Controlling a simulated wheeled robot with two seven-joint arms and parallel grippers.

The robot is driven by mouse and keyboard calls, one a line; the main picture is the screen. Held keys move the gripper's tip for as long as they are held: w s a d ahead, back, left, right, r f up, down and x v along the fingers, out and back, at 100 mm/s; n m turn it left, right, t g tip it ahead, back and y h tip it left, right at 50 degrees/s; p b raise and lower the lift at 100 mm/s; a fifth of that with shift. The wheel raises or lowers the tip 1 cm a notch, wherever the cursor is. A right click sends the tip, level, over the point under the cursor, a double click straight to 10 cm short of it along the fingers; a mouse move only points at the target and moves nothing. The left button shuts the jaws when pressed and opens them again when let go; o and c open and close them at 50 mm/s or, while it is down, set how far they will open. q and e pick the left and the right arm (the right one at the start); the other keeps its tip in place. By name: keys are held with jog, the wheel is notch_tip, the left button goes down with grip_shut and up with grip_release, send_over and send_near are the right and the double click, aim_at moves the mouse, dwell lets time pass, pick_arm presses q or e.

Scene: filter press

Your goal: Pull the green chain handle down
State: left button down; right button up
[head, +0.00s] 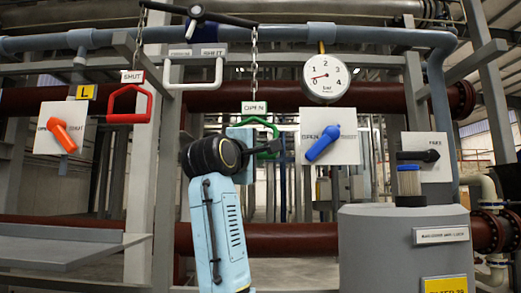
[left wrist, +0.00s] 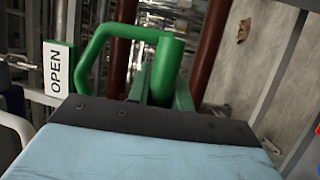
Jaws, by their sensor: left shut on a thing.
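The green chain handle (head: 273,126) hangs from a chain (head: 254,55) under a white OPEN label (head: 254,107) in the head view. My left gripper (head: 272,147) is at the handle's lower part and shut on it. My black wrist hides part of the handle. In the left wrist view the green handle (left wrist: 125,32) rises just beyond the dark edge of my gripper, with the OPEN label (left wrist: 58,70) to its left. My right gripper is not in view.
A red handle (head: 129,104) labelled SHUT hangs to the left. A gauge (head: 325,77) sits at upper right. An orange lever (head: 62,135), a blue lever (head: 322,143) and a black lever (head: 417,156) are on white plates. A grey cylinder (head: 385,250) stands at lower right.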

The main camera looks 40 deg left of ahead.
pick_arm(q)
jog(key=f, duration=0.2)
jog(key=f+b, duration=0.1)
jog(key=shift+w+f, duration=0.2)
jog(key=shift+f, duration=0.15)
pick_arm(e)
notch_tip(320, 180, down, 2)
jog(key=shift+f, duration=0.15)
pick_arm(q)
jog(key=c, duration=1.3)
grip_release()
jog(key=shift+s, duration=0.2)
jog(key=shift+o, duration=0.2)
jog(key=shift+r, duration=0.15)
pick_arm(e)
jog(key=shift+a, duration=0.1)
pick_arm(q)
jog(key=b+v, duration=0.4)
jog(key=v, duration=0.9)
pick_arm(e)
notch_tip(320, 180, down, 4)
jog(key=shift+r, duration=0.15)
